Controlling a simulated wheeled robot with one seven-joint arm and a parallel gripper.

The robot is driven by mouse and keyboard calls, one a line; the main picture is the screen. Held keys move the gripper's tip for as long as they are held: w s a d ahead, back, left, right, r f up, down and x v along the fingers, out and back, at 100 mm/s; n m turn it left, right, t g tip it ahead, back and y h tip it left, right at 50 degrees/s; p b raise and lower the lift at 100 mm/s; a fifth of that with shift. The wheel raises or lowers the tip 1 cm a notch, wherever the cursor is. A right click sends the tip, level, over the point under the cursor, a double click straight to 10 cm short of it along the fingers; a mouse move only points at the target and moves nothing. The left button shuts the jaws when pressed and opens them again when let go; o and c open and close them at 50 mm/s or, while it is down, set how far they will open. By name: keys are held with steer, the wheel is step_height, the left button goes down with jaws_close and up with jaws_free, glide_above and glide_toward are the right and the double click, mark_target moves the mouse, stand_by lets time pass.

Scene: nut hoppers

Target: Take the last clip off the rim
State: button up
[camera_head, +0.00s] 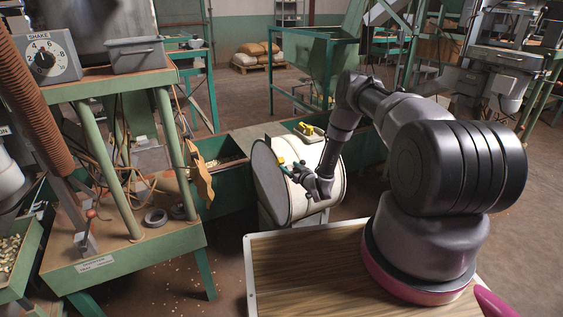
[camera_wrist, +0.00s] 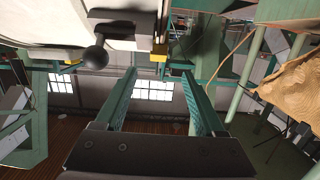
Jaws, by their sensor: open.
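The white drum (camera_head: 318,185) lies on its side in the head view, its round lid facing left. Its pale body also fills the upper left of the wrist view (camera_wrist: 45,25). My gripper (camera_head: 284,164) is at the lid's face near the rim. In the wrist view its two teal fingers (camera_wrist: 161,74) stand apart with nothing between them. Just beyond their tips is a small yellow piece (camera_wrist: 158,57) at the drum's edge, perhaps the clip. A dark block with a ball knob (camera_wrist: 96,56) is left of it. In the head view my wrist hides part of the rim.
Green troughs run behind the drum.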

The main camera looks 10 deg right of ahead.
mark_target(282, 160)
steer(key=x, duration=1)
steer(key=shift+w+f, duration=0.1)
steer(key=shift+w, duration=0.15)
jaws_close()
